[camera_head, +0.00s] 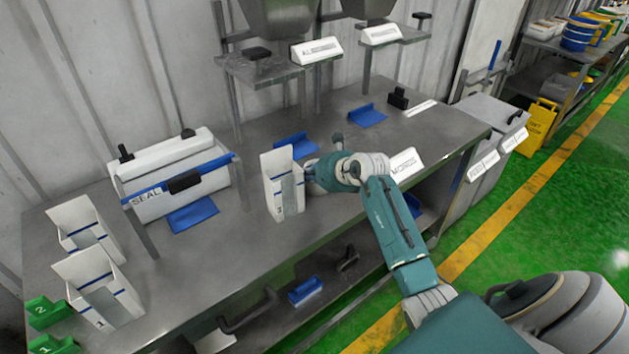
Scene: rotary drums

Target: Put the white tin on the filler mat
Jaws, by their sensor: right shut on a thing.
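A white tin (271,197), open-topped with a raised back panel and a thin blue stripe, is upright near the middle of the steel table. My right gripper (307,178) is shut on its right side; the fingertips are partly hidden. I cannot tell whether the tin touches the table. Blue mats lie under the two hoppers: one (290,142) just behind the tin and partly hidden by it, one (367,115) farther right. Another blue mat (193,215) lies before the sealer. The hopper labels are too small to read, so I cannot tell which mat is the filler's. My left gripper is out of view.
The sealer (177,167) marked SEAL stands left of the held tin. Two similar white tins (84,238) (118,302) stand at the left end by green number blocks (44,311). Hopper stands (262,71) rise behind. Bare steel table (215,248) lies in front.

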